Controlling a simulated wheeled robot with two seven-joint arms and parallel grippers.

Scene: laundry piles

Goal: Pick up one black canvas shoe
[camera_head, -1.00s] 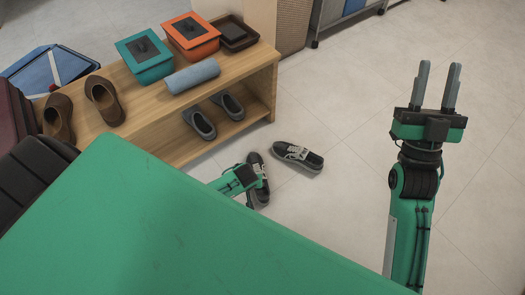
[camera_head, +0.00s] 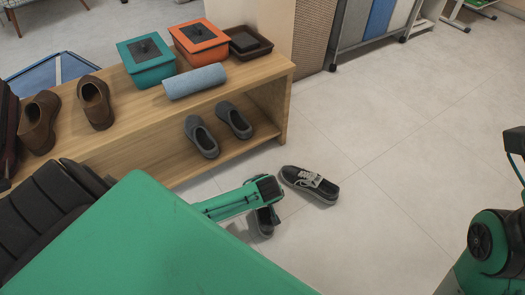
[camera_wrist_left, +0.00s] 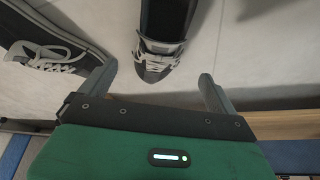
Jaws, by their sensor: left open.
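Two black canvas shoes with white laces lie on the tiled floor. One shoe (camera_head: 264,222) is mostly hidden under my left gripper (camera_head: 268,190) in the head view. In the left wrist view this shoe (camera_wrist_left: 165,25) shows ahead, its laced part between the open fingers of my left gripper (camera_wrist_left: 156,75), with no visible grip on it. The other shoe (camera_head: 310,184) lies just to the right, and it shows at the left of the wrist view (camera_wrist_left: 45,55), close to one finger. My right arm shows at the right edge; its fingers are out of view.
A wooden bench (camera_head: 150,120) stands behind, with brown shoes (camera_head: 95,102), a teal box (camera_head: 146,62), an orange box (camera_head: 201,42) and a blue towel roll (camera_head: 195,82) on top. Grey slip-ons (camera_head: 202,137) sit on its lower shelf. Floor (camera_head: 390,180) to the right is clear.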

